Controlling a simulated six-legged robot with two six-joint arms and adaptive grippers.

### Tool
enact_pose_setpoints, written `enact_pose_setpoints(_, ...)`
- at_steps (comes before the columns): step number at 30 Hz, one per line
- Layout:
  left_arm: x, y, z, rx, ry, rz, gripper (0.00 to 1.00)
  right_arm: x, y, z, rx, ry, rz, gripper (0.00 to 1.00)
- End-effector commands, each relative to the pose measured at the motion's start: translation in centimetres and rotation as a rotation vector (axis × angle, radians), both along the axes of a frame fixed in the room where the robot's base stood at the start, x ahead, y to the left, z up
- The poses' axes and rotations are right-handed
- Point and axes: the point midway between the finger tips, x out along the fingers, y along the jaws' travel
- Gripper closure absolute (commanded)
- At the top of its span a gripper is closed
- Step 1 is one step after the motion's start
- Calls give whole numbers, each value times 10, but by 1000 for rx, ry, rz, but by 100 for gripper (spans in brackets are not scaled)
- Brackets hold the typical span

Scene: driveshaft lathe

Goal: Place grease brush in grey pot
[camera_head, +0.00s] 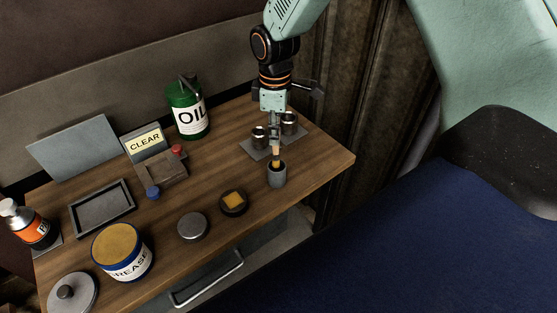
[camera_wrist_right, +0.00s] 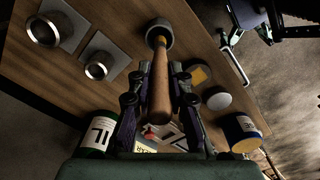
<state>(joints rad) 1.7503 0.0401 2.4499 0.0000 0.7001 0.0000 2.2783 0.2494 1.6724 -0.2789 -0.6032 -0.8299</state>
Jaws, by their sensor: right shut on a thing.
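The grease brush (camera_head: 276,152) has a wooden handle and points down at the grey pot (camera_head: 277,179), a small round cup near the table's front right edge. Its lower end shows at the pot's mouth; how deep it sits is hidden. My right gripper (camera_head: 274,128) is above the pot, shut on the brush handle. In the right wrist view the brush handle (camera_wrist_right: 160,88) lies between the fingers (camera_wrist_right: 160,95), and its far end meets the mouth of the grey pot (camera_wrist_right: 166,27). My left gripper is not in view.
Two metal cups (camera_head: 259,140) on square plates stand just behind the pot. A green oil can (camera_head: 188,112) stands at the back. A dark round tin (camera_head: 233,203), a grey lid (camera_head: 193,227) and a grease tub (camera_head: 124,253) are to the left. The table's right corner is clear.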

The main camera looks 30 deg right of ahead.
Motion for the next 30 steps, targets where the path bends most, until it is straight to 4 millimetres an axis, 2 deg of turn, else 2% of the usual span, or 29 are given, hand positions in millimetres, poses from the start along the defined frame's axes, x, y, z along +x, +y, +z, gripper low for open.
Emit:
enact_pose_setpoints(3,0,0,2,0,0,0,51,-1,1,-19,0,1,-1,100)
enact_pose_setpoints(8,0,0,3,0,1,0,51,0,0,-32,0,0,-2,100)
enact_pose_setpoints(15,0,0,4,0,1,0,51,-1,-2,-63,-1,-1,-1,100)
enact_pose_setpoints(29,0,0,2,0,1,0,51,-1,-4,-71,1,-2,-3,100)
enact_pose_setpoints(30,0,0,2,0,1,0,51,-1,-4,-70,1,-2,-3,78)
